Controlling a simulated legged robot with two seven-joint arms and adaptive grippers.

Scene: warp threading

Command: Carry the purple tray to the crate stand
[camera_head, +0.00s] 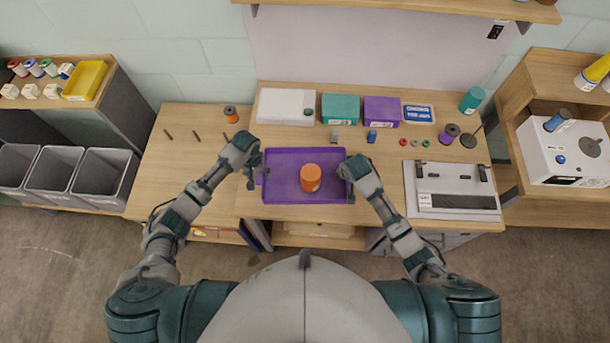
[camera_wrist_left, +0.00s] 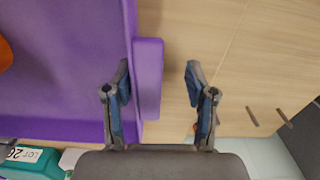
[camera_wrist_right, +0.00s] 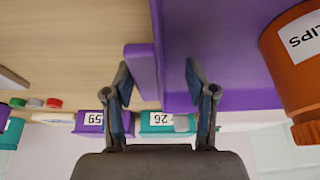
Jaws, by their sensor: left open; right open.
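The purple tray (camera_head: 283,182) lies flat on the wooden table, with an orange container (camera_head: 311,178) standing in it. My left gripper (camera_head: 256,176) is open at the tray's left side. In the left wrist view the tray's purple side handle (camera_wrist_left: 148,78) lies between the open fingers (camera_wrist_left: 158,95), nearer one finger. My right gripper (camera_head: 349,188) is at the tray's right side. In the right wrist view its open fingers (camera_wrist_right: 160,95) are around the other handle (camera_wrist_right: 143,72). A stand with grey crates (camera_head: 108,172) is at the far left.
Teal and purple boxes (camera_head: 381,110), spools and small parts line the table's back. A grey device (camera_head: 452,190) sits to the right of the tray. The table (camera_head: 185,175) left of the tray is mostly clear. A white machine (camera_head: 565,150) stands at the far right.

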